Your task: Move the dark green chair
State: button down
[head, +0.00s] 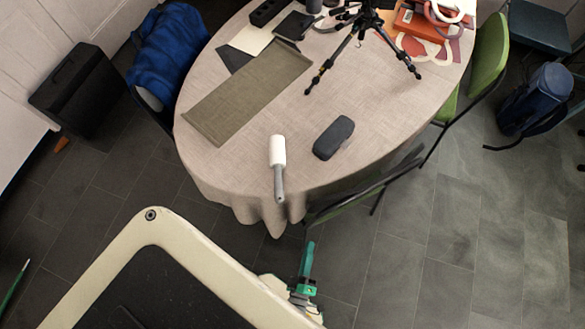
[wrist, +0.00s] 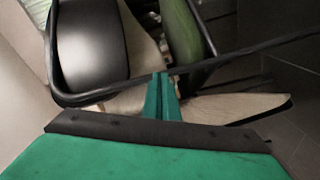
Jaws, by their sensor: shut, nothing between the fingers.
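A dark chair with a slim black frame, its back greenish where it shows, stands at the near right edge of the table; its backrest (head: 338,207) is seen nearly edge-on in the head view. My gripper (head: 309,246) is just below it in that picture, with green fingers together and empty. In the wrist view the fingertips (wrist: 160,77) lie close to a black tube (wrist: 235,54) of a chair frame. I cannot tell whether they touch it. A glossy dark panel (wrist: 92,45) and a green pad (wrist: 187,42) show beyond.
A brighter green chair (head: 488,52) stands at right. Floor at lower right is clear.

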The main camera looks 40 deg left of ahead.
jog(key=w+a+f+n+g+y, duration=0.2)
jog(key=a+f+n+y, duration=0.2)
jog(key=a+f+n, duration=0.35)
jog(key=n+y, duration=0.1)
send_near(292, 201)
jog(key=x, duration=0.4)
jog(key=shift+a+r, duration=0.1)
jog(key=shift+r, duration=0.2)
jog(key=shift+w, duration=0.1)
